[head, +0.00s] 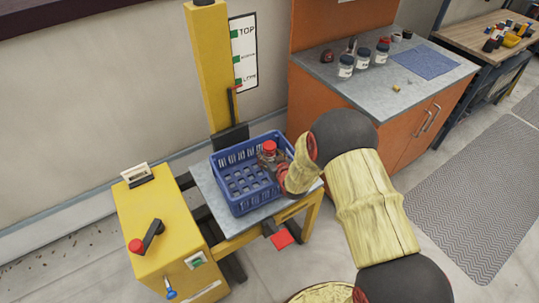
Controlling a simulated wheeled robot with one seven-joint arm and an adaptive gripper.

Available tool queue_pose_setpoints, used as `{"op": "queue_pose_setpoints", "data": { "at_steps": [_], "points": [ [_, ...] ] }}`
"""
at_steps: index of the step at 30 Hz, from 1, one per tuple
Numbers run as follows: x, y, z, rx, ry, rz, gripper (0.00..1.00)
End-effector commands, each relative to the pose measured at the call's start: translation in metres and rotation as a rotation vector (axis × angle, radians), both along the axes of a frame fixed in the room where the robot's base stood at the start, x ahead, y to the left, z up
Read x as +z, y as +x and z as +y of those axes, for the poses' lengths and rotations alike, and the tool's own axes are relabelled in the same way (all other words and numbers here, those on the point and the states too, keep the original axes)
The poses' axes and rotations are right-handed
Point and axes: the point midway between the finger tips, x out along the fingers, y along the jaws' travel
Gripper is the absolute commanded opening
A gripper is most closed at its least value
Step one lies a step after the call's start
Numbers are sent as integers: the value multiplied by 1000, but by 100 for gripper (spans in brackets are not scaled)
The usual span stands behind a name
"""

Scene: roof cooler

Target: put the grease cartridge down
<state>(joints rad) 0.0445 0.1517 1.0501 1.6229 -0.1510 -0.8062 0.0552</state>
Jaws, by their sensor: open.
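The grease cartridge (270,147) shows as a small red-topped thing at the back right part of the blue crate (239,207). Only its top shows clearly; its lower part is hidden by my gripper (266,160). My gripper reaches in from the right over the crate's right wall, with its jaws open around or right beside the cartridge. At this size I cannot tell whether a finger touches it, or whether its base rests on the crate floor.
The crate stands on a grey platform (212,192) of a yellow lift (210,60). A yellow cabinet (160,235) with a red knob stands at left. An orange-fronted bench (440,72) behind my arm holds several jars and a blue cloth (425,62).

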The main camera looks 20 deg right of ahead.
Motion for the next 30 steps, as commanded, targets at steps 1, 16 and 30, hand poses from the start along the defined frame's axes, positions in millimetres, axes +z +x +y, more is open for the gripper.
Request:
{"op": "queue_pose_setpoints", "data": {
  "at_steps": [1,16,30],
  "points": [
    [6,-8,-1,0,0,1,56],
    [45,-89,-7,-1,0,0,56],
    [161,-99,-18,-40,-50,139,56]
  ]
}}
